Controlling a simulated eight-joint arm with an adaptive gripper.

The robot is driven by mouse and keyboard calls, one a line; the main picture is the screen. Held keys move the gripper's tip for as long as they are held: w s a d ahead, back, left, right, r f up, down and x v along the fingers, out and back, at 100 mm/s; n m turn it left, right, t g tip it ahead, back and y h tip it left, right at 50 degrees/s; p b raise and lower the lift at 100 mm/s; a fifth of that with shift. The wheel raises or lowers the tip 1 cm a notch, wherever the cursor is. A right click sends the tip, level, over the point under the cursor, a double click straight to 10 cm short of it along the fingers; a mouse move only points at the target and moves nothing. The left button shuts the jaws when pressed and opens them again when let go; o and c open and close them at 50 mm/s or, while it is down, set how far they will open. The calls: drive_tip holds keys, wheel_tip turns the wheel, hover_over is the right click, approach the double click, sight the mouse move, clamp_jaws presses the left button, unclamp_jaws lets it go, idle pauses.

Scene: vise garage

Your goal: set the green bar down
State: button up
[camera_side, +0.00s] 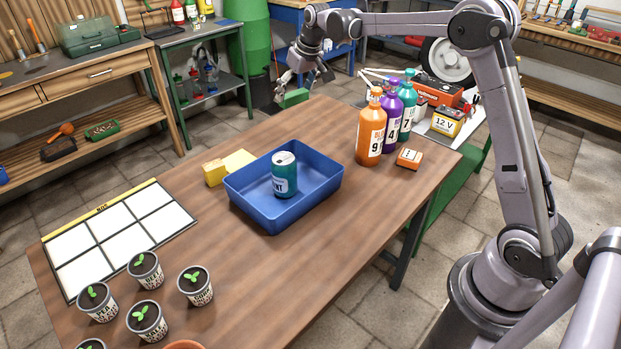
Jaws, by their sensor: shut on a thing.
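The green bar (294,98) is at the far end of the wooden table (330,130). My gripper (298,88) reaches down from above and is shut on it. The bar looks small here and the fingers partly cover it. I cannot tell whether its underside touches the table or hangs just above or beyond the edge.
A blue tray (250,209) holding a teal can (285,176) stands mid-table, with a yellow block (214,173) behind it. Orange (370,135), purple (391,118) and teal (407,100) bottles stand right. A white grid board (120,235) and seedling pots (195,287) are at left.

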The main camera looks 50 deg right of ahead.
drive_tip(key=s+a+r+n+y, duration=0.1)
drive_tip(key=s+a+n, duration=0.1)
drive_tip(key=s+a, duration=0.35)
drive_tip(key=s+a+n, duration=0.2)
drive_tip(key=a, duration=0.7)
drive_tip(key=s+a+r+n+y, duration=0.1)
drive_tip(key=s+a, duration=0.3)
drive_tip(key=a, duration=0.4)
drive_tip(key=s+a+f+n+g+y, duration=0.1)
drive_tip(key=s+a+n, duration=0.3)
drive_tip(key=s, duration=0.5)
drive_tip(key=s+a+f+n+y, duration=0.1)
drive_tip(key=s+a+f, duration=0.1)
drive_tip(key=s+a, duration=0.55)
drive_tip(key=s+a+f, duration=0.1)
drive_tip(key=a+f, duration=0.2)
drive_tip(key=f, duration=0.1)
drive_tip(key=s+a+f, duration=0.1)
drive_tip(key=a+f, duration=0.3)
drive_tip(key=s+a+f, duration=0.1)
drive_tip(key=a+f, duration=0.2)
drive_tip(key=shift+a+f, duration=0.2)
drive_tip(key=shift+f, duration=2.25)
drive_tip(key=shift+f, duration=0.15)
